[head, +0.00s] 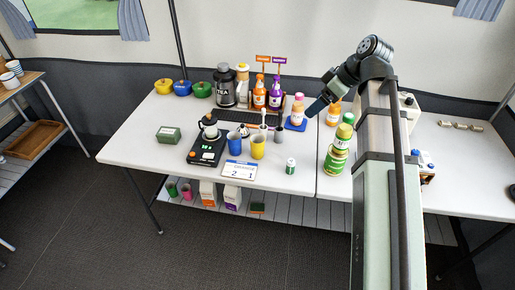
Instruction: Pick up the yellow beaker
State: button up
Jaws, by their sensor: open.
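The yellow beaker (258,147) stands upright on the white table, just right of a blue beaker (235,143) and behind a small white sign with numbers. My gripper (318,105) is above the table to the right of the yellow beaker and behind it, apart from it. It is open, and I see nothing held in it. My arm rises from the lower right and hides part of the table's right side.
A black scale with a kettle (209,130) stands left of the beakers. The white sign (239,170) is in front. A small green-and-white bottle (290,166) and large green bottles (337,156) stand to the right. Syrup bottles (275,94) are behind. The table's front left is clear.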

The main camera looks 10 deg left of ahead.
jog(key=s+a+f+n+g, duration=0.1)
jog(key=s+a+f, duration=0.15)
jog(key=a, duration=0.35)
jog(key=s+a+f+n+g, duration=0.1)
jog(key=a+f, duration=0.2)
jog(key=a, duration=0.3)
jog(key=m+t+h, duration=0.5)
jog(key=m, duration=0.7)
send_near(257, 147)
notch_tip(257, 147, up, 3)
jog(key=w, duration=0.2)
jog(key=shift+s+x, duration=0.15)
jog(key=shift+x, duration=3.25)
jog(key=shift+s+x, duration=0.2)
jog(key=shift+x, duration=3.15)
jog(key=shift+f, duration=0.15)
jog(key=c, duration=1.1)
